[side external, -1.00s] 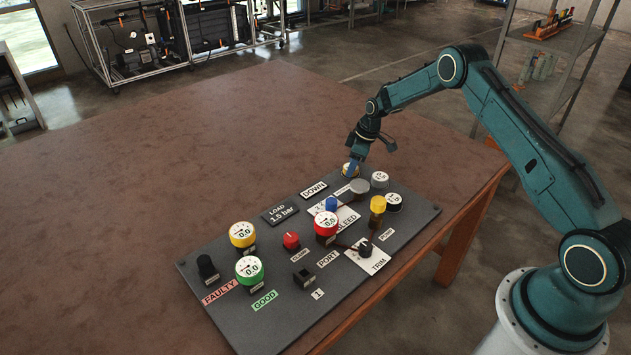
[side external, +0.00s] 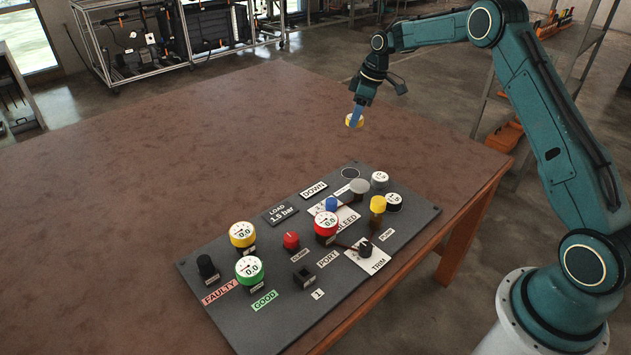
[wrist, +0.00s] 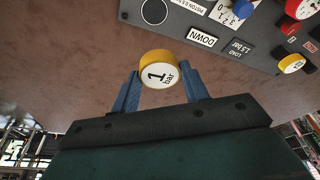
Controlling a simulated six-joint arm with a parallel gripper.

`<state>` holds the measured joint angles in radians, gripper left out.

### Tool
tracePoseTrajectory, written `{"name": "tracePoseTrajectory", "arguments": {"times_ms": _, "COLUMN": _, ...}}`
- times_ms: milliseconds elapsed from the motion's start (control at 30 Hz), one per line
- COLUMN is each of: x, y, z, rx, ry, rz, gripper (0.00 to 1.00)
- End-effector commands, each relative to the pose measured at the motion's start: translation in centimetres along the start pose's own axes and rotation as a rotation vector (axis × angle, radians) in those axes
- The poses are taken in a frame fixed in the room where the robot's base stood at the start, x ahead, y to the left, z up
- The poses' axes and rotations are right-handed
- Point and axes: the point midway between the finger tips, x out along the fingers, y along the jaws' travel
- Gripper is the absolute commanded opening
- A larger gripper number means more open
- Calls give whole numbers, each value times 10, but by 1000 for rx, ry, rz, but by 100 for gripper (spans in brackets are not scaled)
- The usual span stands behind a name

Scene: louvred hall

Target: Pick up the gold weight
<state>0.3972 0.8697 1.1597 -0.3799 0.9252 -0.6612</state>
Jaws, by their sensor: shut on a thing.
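The gold weight (side external: 354,121) is a short disc with a yellow-gold rim and a white face. In the wrist view the gold weight (wrist: 159,71) reads "1 bar". My gripper (side external: 355,114) is shut on it and holds it in the air above the table, clear of the grey panel (side external: 300,222). In the wrist view the blue fingers of my gripper (wrist: 160,84) press on both sides of the weight. An empty ringed spot (side external: 350,173) shows at the panel's far corner.
Near the empty spot stand a grey post (side external: 359,187), white-topped discs (side external: 380,179) and a yellow knob (side external: 377,204). Several gauges, including a red one (side external: 326,226), stand on the panel. The brown table (side external: 200,140) is bare behind the panel.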

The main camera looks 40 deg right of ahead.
Motion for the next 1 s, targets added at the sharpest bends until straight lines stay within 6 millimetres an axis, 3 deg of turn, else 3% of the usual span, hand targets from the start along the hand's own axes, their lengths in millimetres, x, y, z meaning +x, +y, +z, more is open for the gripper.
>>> {"name": "tracePoseTrajectory", "arguments": {"times_ms": 100, "x": -14, "y": 1, "z": -4, "rx": 0, "ry": 2, "rz": 3, "gripper": 13}}
{"name": "tracePoseTrajectory", "arguments": {"times_ms": 300, "x": -23, "y": 0, "z": -7, "rx": 1, "ry": 2, "rz": 2, "gripper": 13}}
{"name": "tracePoseTrajectory", "arguments": {"times_ms": 1000, "x": -26, "y": -2, "z": -7, "rx": 0, "ry": 2, "rz": 2, "gripper": 13}}
